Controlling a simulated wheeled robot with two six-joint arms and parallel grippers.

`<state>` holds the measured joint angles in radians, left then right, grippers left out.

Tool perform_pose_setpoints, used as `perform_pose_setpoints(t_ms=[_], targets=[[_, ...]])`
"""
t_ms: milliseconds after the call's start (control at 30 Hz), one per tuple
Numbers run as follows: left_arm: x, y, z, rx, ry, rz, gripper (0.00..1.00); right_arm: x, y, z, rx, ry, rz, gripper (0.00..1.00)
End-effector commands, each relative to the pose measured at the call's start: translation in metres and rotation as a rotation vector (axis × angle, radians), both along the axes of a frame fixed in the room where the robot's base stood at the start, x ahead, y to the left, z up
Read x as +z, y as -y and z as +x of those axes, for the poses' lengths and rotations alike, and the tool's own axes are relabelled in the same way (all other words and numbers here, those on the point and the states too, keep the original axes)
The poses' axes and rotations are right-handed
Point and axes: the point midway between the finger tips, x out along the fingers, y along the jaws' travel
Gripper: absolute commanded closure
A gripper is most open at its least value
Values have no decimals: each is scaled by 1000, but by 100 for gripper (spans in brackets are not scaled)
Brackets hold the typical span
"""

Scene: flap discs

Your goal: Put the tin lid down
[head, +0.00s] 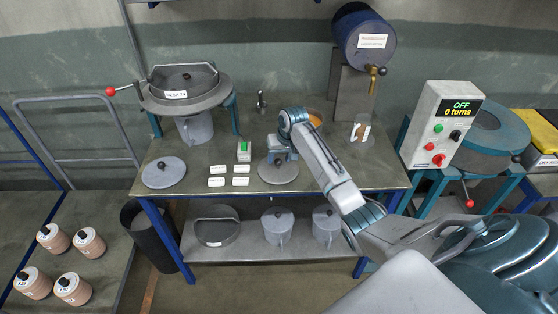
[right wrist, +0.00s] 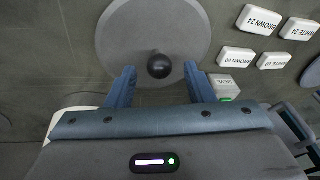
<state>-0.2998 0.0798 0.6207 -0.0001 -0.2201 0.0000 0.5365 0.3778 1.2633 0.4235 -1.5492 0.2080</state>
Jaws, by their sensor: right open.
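A round grey tin lid (head: 284,178) with a black knob appears flat on the workbench, under my right gripper (head: 279,157). In the right wrist view the lid (right wrist: 150,28) shows with its knob (right wrist: 159,65) between the tips of my right gripper (right wrist: 160,72). The fingers are apart, with a gap on each side of the knob. A second grey lid with a dark knob (head: 163,173) lies at the bench's left. My left gripper is in neither view.
The bench front (head: 235,192) is mostly clear.

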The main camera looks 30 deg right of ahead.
Motion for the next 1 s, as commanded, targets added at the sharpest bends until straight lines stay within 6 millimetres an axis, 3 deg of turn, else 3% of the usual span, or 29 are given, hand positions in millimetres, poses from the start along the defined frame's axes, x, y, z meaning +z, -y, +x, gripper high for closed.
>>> perform_pose_setpoints(t_ms=[300,500,1000], targets=[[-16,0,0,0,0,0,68,64,5,-18,1,5,-3,52],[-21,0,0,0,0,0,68,92,6,-26,1,3,-1,52],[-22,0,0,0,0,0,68,100,6,-29,0,0,-1,52]])
